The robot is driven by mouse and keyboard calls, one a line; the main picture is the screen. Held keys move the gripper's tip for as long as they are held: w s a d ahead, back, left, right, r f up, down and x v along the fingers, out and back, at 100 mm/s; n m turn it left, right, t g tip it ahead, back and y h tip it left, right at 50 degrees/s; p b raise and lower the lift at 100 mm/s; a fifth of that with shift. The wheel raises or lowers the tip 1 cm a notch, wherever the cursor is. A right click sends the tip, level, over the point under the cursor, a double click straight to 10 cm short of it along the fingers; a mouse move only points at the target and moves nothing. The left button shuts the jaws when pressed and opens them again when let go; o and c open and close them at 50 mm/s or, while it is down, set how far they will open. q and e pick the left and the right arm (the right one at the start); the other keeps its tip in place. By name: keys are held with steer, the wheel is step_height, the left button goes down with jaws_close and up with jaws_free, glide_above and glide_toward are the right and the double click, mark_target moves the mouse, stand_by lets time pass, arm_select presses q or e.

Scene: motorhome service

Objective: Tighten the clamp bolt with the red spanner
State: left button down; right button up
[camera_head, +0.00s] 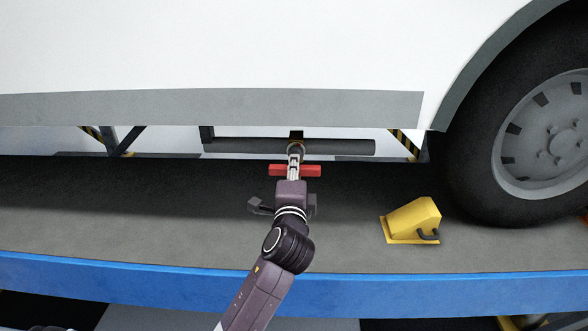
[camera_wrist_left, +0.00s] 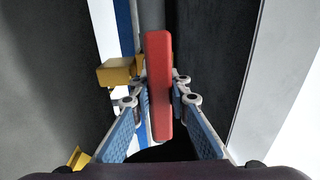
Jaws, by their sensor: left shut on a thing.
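The red spanner (camera_head: 311,170) lies crosswise at the end of my left gripper (camera_head: 294,162), just below the grey pipe (camera_head: 345,147) under the vehicle. In the left wrist view the red spanner (camera_wrist_left: 159,85) runs up the picture between the blue-padded fingers of my left gripper (camera_wrist_left: 160,95), which are shut on it. A brass-coloured block (camera_wrist_left: 117,72), perhaps part of the clamp, shows left of the spanner. In the head view the clamp is mostly hidden behind my fingers. I cannot tell whether the spanner is on the bolt. My right gripper is not in view.
The vehicle's white side and grey sill (camera_head: 220,108) hang low above the pipe. A yellow wheel chock (camera_head: 410,218) stands on the grey platform, left of the large wheel (camera_head: 545,140). The platform's blue edge (camera_head: 400,295) runs in front. The platform left of my arm is clear.

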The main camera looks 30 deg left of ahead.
arm_select(q)
steer(key=shift+w+a, duration=0.1)
steer(key=shift+w, duration=0.05)
stand_by(0.3)
steer(key=shift+p+v, duration=0.35)
steer(key=shift+v, duration=0.85)
steer(key=shift+s+d+r, duration=0.1)
steer(key=shift+s+d, duration=0.25)
steer(key=shift+s, duration=0.1)
steer(key=p+v, duration=0.1)
steer(key=v, duration=0.3)
